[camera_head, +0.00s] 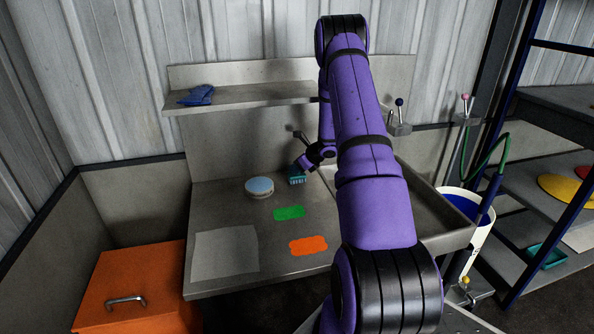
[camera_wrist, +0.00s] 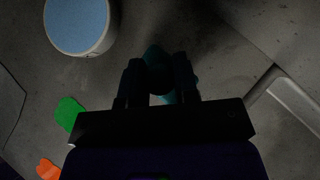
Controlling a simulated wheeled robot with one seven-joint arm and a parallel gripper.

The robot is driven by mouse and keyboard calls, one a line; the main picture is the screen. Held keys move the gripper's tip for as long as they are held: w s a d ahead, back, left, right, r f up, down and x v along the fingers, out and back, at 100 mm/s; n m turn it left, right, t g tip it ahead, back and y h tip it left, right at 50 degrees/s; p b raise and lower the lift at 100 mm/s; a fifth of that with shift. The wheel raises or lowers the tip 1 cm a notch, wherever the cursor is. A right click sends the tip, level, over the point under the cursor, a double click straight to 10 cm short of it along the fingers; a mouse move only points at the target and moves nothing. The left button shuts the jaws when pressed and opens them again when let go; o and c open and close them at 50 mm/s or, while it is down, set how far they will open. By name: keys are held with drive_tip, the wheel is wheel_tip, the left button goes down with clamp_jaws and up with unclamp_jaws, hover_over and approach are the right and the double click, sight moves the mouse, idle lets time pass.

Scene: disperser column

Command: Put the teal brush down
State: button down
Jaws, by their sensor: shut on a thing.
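The teal brush (camera_head: 297,178) is at the back of the metal counter (camera_head: 225,205), right of a round white tin with a blue top (camera_head: 259,187). In the wrist view the brush (camera_wrist: 153,55) is a dark teal shape between the fingers. My gripper (camera_wrist: 158,75) is shut on it; it also shows at the end of my purple arm in the head view (camera_head: 304,164). The brush is at or close above the counter; I cannot tell whether it touches. The fingers hide part of it.
A green patch (camera_head: 289,213), an orange patch (camera_head: 308,245) and a pale grey square (camera_head: 226,254) lie on the counter. A sink basin (camera_head: 425,205) is at right. Blue gloves (camera_head: 197,95) rest on the shelf above. An orange box (camera_head: 140,285) stands at front left.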

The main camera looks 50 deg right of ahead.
drive_tip(key=shift+f, duration=0.55)
drive_tip(key=shift+f, duration=0.1)
drive_tip(key=c, duration=0.9)
unclamp_jaws()
drive_tip(key=shift+o, duration=0.2)
drive_tip(key=v, duration=1.2)
